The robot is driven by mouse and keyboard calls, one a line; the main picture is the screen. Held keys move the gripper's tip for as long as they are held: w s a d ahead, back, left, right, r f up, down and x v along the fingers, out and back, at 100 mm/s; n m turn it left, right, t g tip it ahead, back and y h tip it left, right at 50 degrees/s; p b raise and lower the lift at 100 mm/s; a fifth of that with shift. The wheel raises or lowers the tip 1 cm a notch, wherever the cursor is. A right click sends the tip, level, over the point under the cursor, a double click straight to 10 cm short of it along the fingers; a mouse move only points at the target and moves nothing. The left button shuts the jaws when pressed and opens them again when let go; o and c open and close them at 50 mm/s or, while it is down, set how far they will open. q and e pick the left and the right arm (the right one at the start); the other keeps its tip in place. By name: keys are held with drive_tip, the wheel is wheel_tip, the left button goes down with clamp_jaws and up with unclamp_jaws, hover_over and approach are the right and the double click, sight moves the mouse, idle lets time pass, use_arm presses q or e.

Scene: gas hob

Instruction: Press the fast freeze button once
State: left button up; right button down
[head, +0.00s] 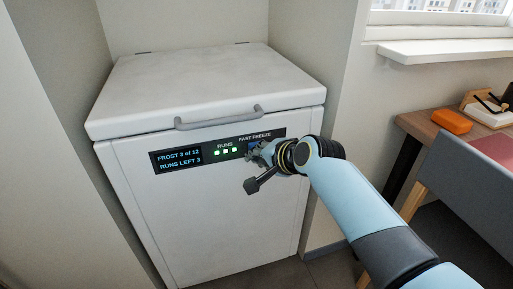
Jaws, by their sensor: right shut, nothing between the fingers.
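A white chest freezer (205,205) stands in the alcove with its lid (200,82) closed. A dark control panel (205,157) runs along its upper front. The display (180,160) reads "FROST 3 of 12" and "RUNS LEFT 3". My right gripper (253,154) is shut and empty, in front of the panel under that label. It mostly hides the button; I cannot tell whether they touch.
A grey bar handle (218,118) sticks out from the lid's front just above the panel. A window sill (445,51) juts out above.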

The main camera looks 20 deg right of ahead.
drive_tip(key=shift+w, duration=0.45)
idle(0.3)
drive_tip(key=shift+s, duration=0.1)
drive_tip(key=shift+s+p, duration=0.65)
drive_tip(key=shift+s, duration=0.1)
drive_tip(key=s+p, duration=0.3)
drive_tip(key=s, duration=0.2)
drive_tip(key=shift+d, duration=0.1)
